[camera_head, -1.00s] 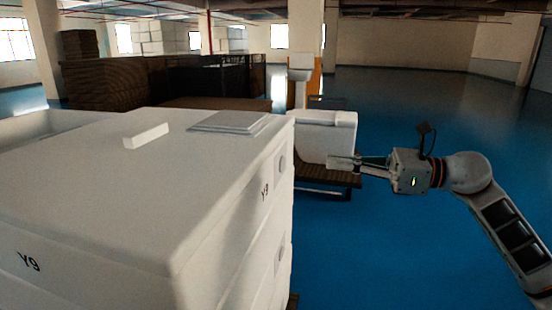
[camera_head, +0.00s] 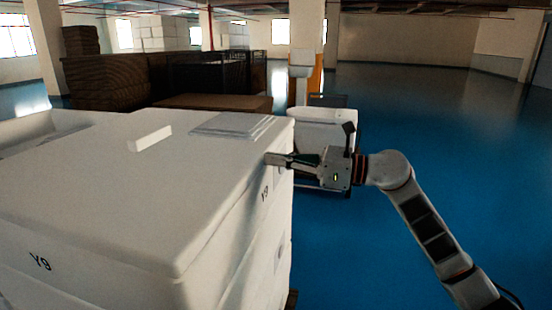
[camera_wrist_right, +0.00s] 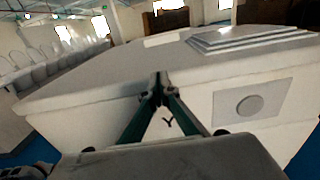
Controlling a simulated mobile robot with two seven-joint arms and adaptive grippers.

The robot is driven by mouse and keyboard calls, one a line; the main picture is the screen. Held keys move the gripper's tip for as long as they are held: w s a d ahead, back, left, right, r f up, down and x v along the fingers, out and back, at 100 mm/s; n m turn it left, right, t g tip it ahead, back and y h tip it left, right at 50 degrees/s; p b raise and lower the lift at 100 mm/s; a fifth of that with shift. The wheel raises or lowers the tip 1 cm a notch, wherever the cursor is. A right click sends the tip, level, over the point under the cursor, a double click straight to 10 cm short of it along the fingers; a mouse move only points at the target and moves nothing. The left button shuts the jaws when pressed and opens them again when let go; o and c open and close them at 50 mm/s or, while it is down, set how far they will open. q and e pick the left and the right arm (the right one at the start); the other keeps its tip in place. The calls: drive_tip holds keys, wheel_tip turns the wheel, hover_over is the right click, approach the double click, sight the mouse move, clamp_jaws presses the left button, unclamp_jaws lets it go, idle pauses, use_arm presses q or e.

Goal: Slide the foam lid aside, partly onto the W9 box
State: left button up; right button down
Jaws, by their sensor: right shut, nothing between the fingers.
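The white foam lid (camera_head: 110,195) lies flat on the white box marked Y9 (camera_head: 255,240). It carries a small raised bar and a flat stepped panel. In the right wrist view the lid (camera_wrist_right: 110,88) spans the picture above the box front (camera_wrist_right: 215,105). My right gripper (camera_head: 272,159) is shut and empty at the lid's right side, near its far corner. Its fingertips (camera_wrist_right: 158,82) meet in front of the lid's edge; whether they touch it I cannot tell. No W9 label is readable. My left gripper is out of view.
A white open-topped container (camera_head: 25,128) stands beyond the lid at the left. The blue floor (camera_head: 450,170) at the right is clear. Brown stacks (camera_head: 110,80) stand farther back.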

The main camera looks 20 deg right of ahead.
sight(232, 153)
drive_tip(key=shift+a, duration=0.1)
drive_tip(key=p+x, duration=0.1)
drive_tip(key=x, duration=0.9)
drive_tip(key=shift+w, duration=0.15)
drive_tip(key=shift+w+a, duration=0.15)
drive_tip(key=shift+a, duration=0.15)
